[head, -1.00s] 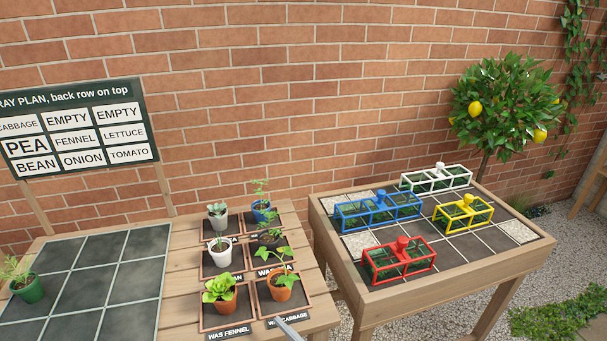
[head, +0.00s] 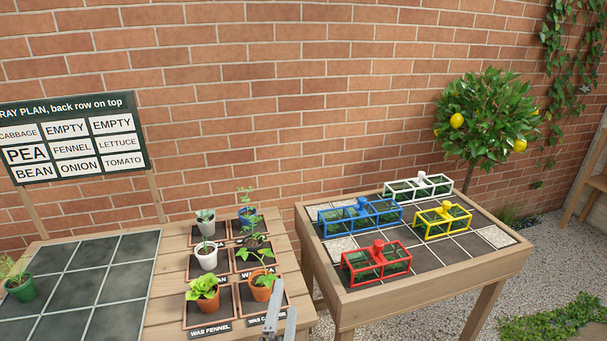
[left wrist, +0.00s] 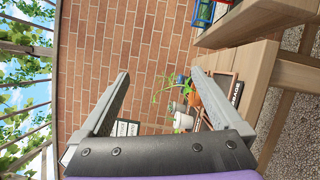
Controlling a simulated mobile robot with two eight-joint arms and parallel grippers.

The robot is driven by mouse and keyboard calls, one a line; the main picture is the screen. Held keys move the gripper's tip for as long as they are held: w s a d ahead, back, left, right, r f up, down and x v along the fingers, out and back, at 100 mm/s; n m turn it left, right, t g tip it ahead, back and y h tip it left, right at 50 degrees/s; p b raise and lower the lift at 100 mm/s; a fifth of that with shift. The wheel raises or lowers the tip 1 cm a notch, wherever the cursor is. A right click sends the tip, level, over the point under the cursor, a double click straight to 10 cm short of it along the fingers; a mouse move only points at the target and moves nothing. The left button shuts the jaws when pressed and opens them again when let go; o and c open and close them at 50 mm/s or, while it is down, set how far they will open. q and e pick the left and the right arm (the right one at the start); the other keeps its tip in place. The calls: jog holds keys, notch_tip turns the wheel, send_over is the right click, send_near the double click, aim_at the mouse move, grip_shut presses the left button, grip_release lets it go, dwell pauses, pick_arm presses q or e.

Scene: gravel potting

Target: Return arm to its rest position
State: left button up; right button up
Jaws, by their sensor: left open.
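My left gripper (head: 281,322) shows at the bottom of the head view, in front of the near right square of the small potted plants. In the left wrist view its two fingers (left wrist: 155,95) stand wide apart with nothing between them. Beyond the fingers in that view are the brick wall and some potted plants (left wrist: 184,121) on the bench. My right gripper is not in view.
Several pots stand on labelled squares, including an orange pot (head: 263,288). A green pot (head: 21,289) is on the tiled tray (head: 102,262). The right table (head: 430,266) holds red (head: 376,262), blue, yellow and white frames. A plan board (head: 74,140) stands behind.

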pick_arm(q)
jog(key=s+a+f+m+g+y, duration=0.1)
jog(key=s+a+f+m+g, duration=0.6)
jog(key=s+f+m, duration=0.3)
jog(key=s+a+f+m+g+y, duration=0.1)
jog(key=s+a+f+m+g, duration=0.7)
jog(key=s+m, duration=0.25)
notch_tip(320, 180, up, 18)
jog(key=w+t+p, duration=0.1)
jog(key=p, duration=1.5)
jog(key=shift+w+d+n+t+p, duration=0.3)
jog(key=shift+w+d+n, duration=0.1)
jog(key=shift+d+n, duration=0.05)
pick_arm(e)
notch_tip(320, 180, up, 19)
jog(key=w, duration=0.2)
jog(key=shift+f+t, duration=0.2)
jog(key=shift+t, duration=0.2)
pick_arm(q)
jog(key=shift+s+r, duration=0.1)
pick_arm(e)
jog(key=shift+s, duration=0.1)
